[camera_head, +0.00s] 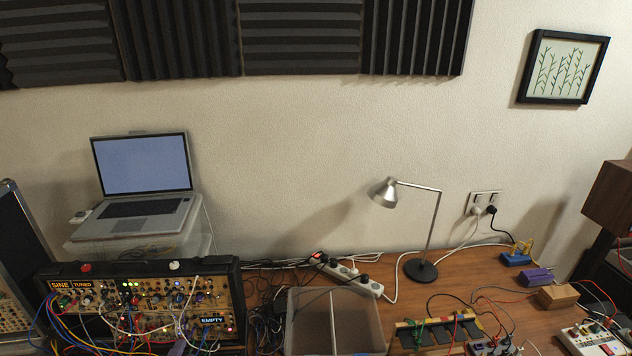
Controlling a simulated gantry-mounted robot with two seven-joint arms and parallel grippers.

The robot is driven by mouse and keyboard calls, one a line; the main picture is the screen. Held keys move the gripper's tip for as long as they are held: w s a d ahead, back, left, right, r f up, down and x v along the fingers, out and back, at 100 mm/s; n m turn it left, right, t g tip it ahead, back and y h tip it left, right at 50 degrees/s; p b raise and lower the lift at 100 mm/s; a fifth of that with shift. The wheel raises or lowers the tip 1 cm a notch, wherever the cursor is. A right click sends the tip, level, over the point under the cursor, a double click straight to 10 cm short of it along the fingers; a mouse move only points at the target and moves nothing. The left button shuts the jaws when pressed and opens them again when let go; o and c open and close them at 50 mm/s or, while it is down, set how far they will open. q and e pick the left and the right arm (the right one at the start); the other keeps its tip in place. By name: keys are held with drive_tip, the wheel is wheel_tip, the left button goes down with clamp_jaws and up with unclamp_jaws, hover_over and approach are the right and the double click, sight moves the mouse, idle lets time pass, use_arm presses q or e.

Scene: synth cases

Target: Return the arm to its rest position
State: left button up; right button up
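Neither of my arms nor grippers shows in the head view. The desk (460,268) fills the lower part of the picture. A modular synth case (150,300) with labels "SINE TUNED" and "EMPTY" stands at the lower left, with coloured patch cables across its front. Part of another dark case (20,260) shows at the left edge.
A laptop (145,180) stands open on a clear stand. A divided clear bin (335,325), power strip (345,275) and desk lamp (420,270) occupy the middle. Small modules and a wooden block (558,297) lie at right among loose cables.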

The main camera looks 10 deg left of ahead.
use_arm(q)
drive_tip(key=s+d+f+n+g+h, duration=0.2)
drive_tip(key=s+d+f+n+g, duration=0.4)
drive_tip(key=s+d, duration=0.75)
drive_tip(key=s+d+r+n+g, duration=0.1)
drive_tip(key=s+d+n+g, duration=0.15)
drive_tip(key=s, duration=0.45)
drive_tip(key=s+d+r+n+g, duration=0.2)
drive_tip(key=s+d+g, duration=0.15)
drive_tip(key=s, duration=0.35)
wheel_tip(320, 180, up, 22)
drive_tip(key=a+p, duration=0.1)
drive_tip(key=p, duration=2.1)
drive_tip(key=shift+s+n+g+h, duration=0.25)
drive_tip(key=shift+n+g+h, duration=0.15)
drive_tip(key=shift+n, duration=0.05)
